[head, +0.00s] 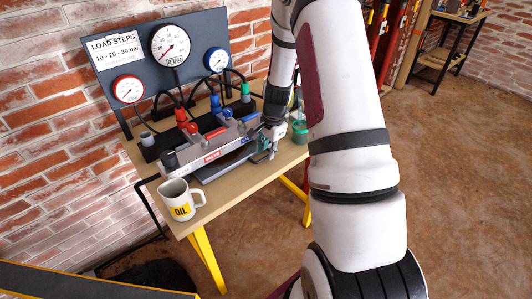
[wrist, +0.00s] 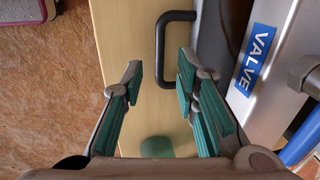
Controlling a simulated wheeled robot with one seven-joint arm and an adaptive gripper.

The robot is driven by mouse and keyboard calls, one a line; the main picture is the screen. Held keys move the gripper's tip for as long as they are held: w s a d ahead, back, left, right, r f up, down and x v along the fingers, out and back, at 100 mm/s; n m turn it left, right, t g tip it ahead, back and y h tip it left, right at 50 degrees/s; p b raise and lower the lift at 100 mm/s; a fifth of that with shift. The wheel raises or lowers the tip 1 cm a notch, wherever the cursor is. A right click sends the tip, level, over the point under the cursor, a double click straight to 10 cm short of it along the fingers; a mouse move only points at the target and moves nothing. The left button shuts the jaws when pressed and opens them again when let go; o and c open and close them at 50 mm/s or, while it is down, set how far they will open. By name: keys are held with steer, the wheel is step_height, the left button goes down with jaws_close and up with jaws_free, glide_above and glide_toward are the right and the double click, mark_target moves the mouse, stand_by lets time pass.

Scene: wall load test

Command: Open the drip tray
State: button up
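The drip tray (head: 222,164) is a dark grey, low tray under the front of the silver valve block (head: 208,146) on the bench. In the wrist view the tray's grey front (wrist: 210,45) has a black bar handle (wrist: 163,48) standing out from it over the wooden bench top. My gripper (wrist: 160,82) is open and empty, with green-padded fingers. The handle lies just beyond the fingertips, nearer the right finger, and no touch is visible. In the head view my gripper (head: 268,152) is at the right end of the block, partly hidden by my arm.
A white OIL mug (head: 181,200) stands at the bench's front left corner. A green container (head: 300,132) is right of my gripper. Red, blue and green valve fittings with hoses rise behind the block, below a gauge board (head: 165,58). A blue VALVE label (wrist: 256,58) marks the block.

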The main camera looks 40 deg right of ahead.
steer(key=shift+w+f, duration=0.2)
steer(key=shift+f, duration=0.65)
jaws_close()
steer(key=shift+s, duration=0.1)
